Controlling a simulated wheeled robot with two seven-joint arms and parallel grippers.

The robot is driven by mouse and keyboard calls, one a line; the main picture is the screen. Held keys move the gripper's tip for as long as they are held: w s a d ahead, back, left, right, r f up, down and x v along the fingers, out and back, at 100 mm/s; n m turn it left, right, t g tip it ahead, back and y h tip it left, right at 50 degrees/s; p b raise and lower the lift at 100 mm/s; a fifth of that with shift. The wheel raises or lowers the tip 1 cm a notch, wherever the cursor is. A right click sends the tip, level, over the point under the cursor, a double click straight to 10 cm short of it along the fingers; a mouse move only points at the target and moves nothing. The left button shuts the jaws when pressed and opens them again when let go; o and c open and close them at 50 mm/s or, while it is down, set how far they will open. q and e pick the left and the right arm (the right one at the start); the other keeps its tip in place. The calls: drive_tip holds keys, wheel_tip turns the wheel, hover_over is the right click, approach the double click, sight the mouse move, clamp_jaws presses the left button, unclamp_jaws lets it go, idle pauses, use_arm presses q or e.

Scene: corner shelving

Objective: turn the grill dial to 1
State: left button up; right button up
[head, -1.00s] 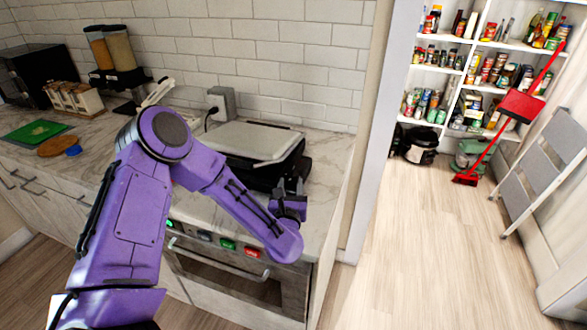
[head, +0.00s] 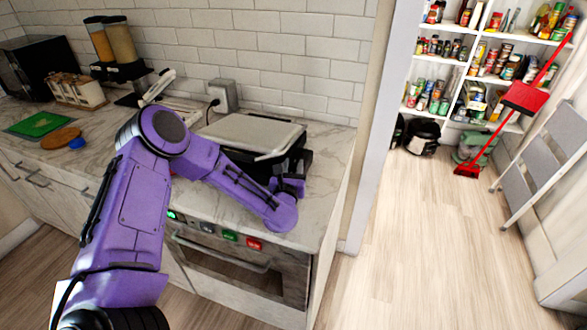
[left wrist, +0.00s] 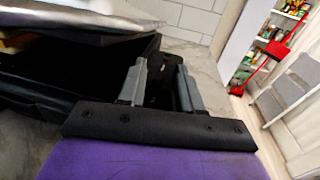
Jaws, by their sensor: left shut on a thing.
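My left gripper (head: 291,179) is at the grill's front right corner. In the left wrist view its two grey fingers (left wrist: 160,82) stand on either side of a small dark part at the grill's side, which appears to be the dial, and are shut on it. The dial's marks and setting cannot be read. My right gripper is not in view.
The counter (head: 322,195) is clear right of the grill. An oven (head: 240,270) with coloured controls is below. A grey outlet box (head: 222,95) with a cord is behind. A green board (head: 40,124) lies far left; pantry shelves and a step ladder (head: 545,165) are right.

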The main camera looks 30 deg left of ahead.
use_arm(q)
drive_tip(key=m+h, duration=0.1)
drive_tip(key=m+t+h+b, duration=0.1)
drive_tip(key=h, duration=0.1)
drive_tip(key=shift+a, duration=0.25)
drive_tip(key=shift+m+h, duration=0.7)
drive_tip(key=shift+h, duration=0.4)
drive_tip(key=o, duration=0.7)
drive_tip(key=shift+d, duration=0.1)
